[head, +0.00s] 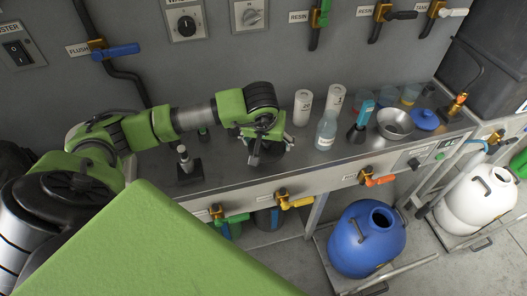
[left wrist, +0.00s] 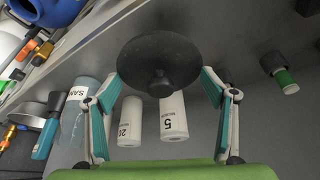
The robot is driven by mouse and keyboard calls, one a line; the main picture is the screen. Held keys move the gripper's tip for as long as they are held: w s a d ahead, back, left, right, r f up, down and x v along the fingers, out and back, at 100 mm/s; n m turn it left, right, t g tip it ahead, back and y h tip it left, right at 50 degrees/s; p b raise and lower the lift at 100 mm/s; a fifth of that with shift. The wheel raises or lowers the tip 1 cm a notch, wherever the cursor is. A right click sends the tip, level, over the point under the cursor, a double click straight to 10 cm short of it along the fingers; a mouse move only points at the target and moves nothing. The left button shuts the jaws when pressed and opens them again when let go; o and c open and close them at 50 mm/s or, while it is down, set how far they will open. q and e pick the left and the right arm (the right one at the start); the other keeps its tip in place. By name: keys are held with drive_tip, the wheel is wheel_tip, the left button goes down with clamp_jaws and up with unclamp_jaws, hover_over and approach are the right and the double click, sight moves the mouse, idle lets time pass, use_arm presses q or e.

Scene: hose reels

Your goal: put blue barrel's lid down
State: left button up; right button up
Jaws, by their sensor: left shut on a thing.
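The blue barrel (head: 366,240) stands on a low platform in front of the bench, its round mouth open. My left gripper (head: 254,148) is above the bench, left of the white canisters. It is shut on a black round lid (head: 272,151). In the left wrist view the black lid (left wrist: 150,52) has a central knob, and the fingers of my left gripper (left wrist: 160,78) hold its opposite edges. Whether the lid touches the bench is hard to tell. A blue lid (head: 426,119) lies on the bench at the right. My right gripper is not in view.
The steel bench (head: 225,178) carries two white canisters (head: 303,107), a clear bottle (head: 326,131), a metal bowl (head: 394,123) and a small black stand (head: 186,165). Valves with coloured handles line its front. A white barrel (head: 477,203) stands at the right.

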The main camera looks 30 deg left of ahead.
sight(263, 147)
use_arm(q)
drive_tip(key=f, duration=0.1)
drive_tip(key=a+f+b, duration=0.1)
drive_tip(key=f, duration=0.1)
drive_tip(key=f+b, duration=0.1)
drive_tip(key=f, duration=0.1)
drive_tip(key=shift+w+a, duration=0.1)
drive_tip(key=shift+a, duration=0.15)
drive_tip(key=shift+r, duration=0.1)
drive_tip(key=o, duration=1.1)
drive_tip(key=shift+r, duration=0.2)
drive_tip(key=b+v, duration=0.1)
drive_tip(key=v, duration=1)
drive_tip(key=shift+d+r, duration=0.1)
drive_tip(key=shift+r, duration=0.25)
